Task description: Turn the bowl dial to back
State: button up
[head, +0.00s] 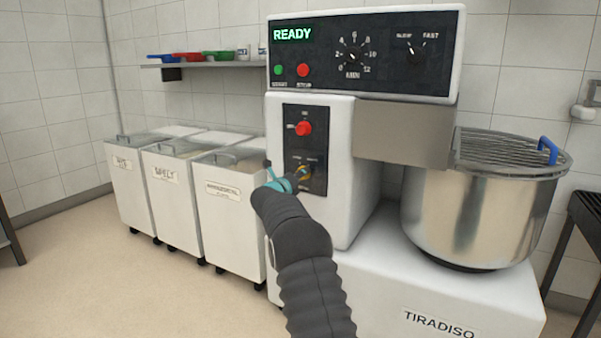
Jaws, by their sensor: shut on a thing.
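The bowl dial (306,171) is the lower control on the black side panel of the white dough mixer (345,215). My gripper (301,175) reaches it from the lower left and is shut on it. The gripper and its teal part hide much of the dial, so I cannot tell which way it points. The small labels around it are too small to read. The steel mixing bowl (470,220), with a wire guard (510,150) and a blue handle, stands at the right.
A red knob (304,128) sits just above the dial. The upper panel (365,55) shows READY, green and red buttons, a minute dial and a slow-fast switch. White ingredient bins (230,225) stand close at left. The floor at left is clear.

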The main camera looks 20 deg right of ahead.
jog(key=shift+r+n+p, duration=0.15)
jog(key=shift+n+p, duration=0.45)
jog(key=shift+n, duration=0.5)
jog(key=o, duration=1.1)
jog(key=shift+o, duration=0.2)
jog(key=v, duration=1.2)
